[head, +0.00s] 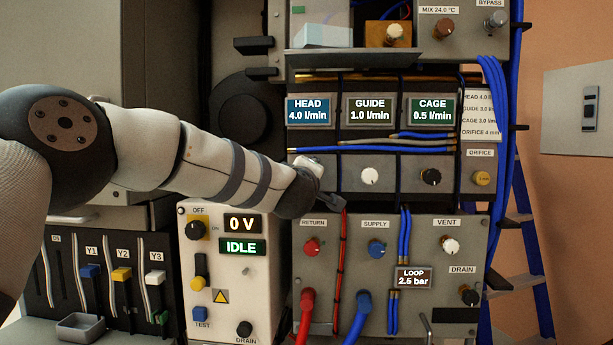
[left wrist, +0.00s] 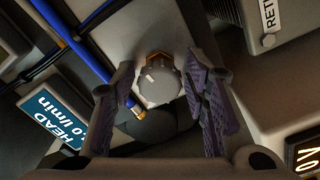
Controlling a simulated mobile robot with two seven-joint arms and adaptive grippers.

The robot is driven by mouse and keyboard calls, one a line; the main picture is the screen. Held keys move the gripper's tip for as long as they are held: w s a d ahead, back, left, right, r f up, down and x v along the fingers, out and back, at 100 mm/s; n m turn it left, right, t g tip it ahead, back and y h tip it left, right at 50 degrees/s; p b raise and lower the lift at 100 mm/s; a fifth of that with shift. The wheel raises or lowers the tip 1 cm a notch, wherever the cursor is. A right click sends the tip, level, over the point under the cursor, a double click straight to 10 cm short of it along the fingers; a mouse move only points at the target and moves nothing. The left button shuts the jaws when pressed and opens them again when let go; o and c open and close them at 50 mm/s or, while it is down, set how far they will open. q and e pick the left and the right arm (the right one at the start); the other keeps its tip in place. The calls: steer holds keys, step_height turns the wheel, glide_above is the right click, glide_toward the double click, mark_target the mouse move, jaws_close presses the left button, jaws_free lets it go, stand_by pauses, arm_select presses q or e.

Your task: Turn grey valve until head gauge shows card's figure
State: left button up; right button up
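The grey valve (left wrist: 158,82) shows in the left wrist view as a faceted grey knob with a pale mark. My left gripper (left wrist: 163,88) is open, with one finger on each side of the knob and visible gaps between. In the head view my left gripper (head: 320,192) is at the panel below the head gauge and largely covers the valve. The head gauge (head: 308,111) reads 4.0 l/min on blue; part of it shows in the left wrist view (left wrist: 60,118). The card (head: 480,115) at the right lists HEAD 4.0 l/min. My right gripper is out of view.
The guide gauge (head: 369,111) reads 1.0 l/min above a white knob (head: 370,176). The cage gauge (head: 432,111) reads 0.5 l/min above a black knob (head: 431,177). Blue hoses (head: 380,149) run above the knobs. The return knob (head: 312,247) sits below my gripper.

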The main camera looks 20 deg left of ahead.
arm_select(q)
steer(key=s+d, duration=0.2)
steer(key=s, duration=0.9)
steer(key=shift+s, duration=0.4)
steer(key=shift+d, duration=0.1)
step_height(320, 180, down, 20)
steer(key=s+m+g+h, duration=0.1)
steer(key=m+g+h, duration=0.1)
steer(key=m+g, duration=0.2)
steer(key=s+f+m+g, duration=0.25)
steer(key=s+f, duration=0.35)
steer(key=f, duration=0.5)
steer(key=s+f+m+g, duration=0.25)
steer(key=s+f, duration=0.35)
steer(key=f, duration=0.5)
steer(key=s+a+f+m+g, duration=0.1)
steer(key=s+f+g, duration=0.2)
steer(key=s, duration=0.8)
steer(key=s+a+f+m+g, duration=0.2)
steer(key=s+f, duration=0.4)
steer(key=s, duration=0.6)
steer(key=s+a+f+m+g+h, duration=0.1)
steer(key=s+f+g, duration=0.4)
steer(key=s, duration=0.6)
steer(key=shift+s+a+m, duration=0.2)
steer(key=shift+a+m, duration=0.25)
steer(key=shift+m, duration=0.05)
